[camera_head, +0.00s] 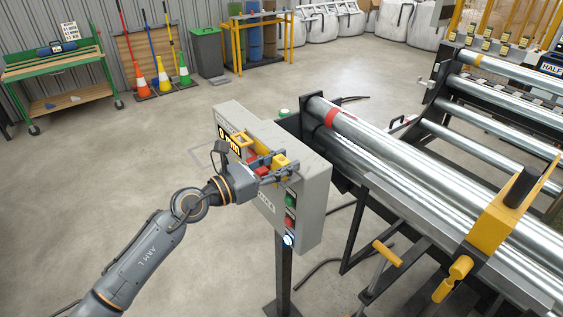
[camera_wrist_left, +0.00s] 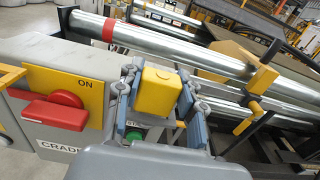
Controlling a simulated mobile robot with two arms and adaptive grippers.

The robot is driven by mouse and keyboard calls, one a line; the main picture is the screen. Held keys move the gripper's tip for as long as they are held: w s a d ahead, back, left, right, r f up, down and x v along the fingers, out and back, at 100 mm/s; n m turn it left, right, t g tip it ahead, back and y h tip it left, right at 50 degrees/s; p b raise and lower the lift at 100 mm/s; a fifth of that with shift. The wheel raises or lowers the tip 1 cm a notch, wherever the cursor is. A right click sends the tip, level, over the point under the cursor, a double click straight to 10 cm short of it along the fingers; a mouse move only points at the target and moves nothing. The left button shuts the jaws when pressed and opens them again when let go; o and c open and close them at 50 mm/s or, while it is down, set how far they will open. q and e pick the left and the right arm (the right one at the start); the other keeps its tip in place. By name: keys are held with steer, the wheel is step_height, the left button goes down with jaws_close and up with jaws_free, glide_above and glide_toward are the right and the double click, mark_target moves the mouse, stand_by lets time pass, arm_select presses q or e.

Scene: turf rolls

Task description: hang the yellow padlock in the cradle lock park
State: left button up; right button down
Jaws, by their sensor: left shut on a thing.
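The yellow padlock (camera_head: 281,161) is between the fingers of my left gripper (camera_head: 284,167), which is shut on it. In the left wrist view the padlock (camera_wrist_left: 158,92) shows its yellow body between both fingers of the gripper (camera_wrist_left: 157,100). Its shackle is not clearly visible. The gripper is at the face of a grey control box (camera_head: 318,185). A label starting "CRADL" (camera_wrist_left: 58,148) shows on the box in the wrist view, partly hidden by my gripper. I cannot clearly make out the lock park. My right gripper is not in view.
A yellow "ON" plate (camera_wrist_left: 90,82) with a red rotary handle (camera_wrist_left: 58,113) is left of the gripper. Green (camera_head: 291,201) and red (camera_head: 290,222) buttons sit below it. Steel rollers (camera_head: 400,165) lie to the right. Open floor (camera_head: 120,160) is at left.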

arm_select(q)
steer(key=shift+f, duration=0.2)
steer(key=o, duration=1.3)
steer(key=v, duration=1.2)
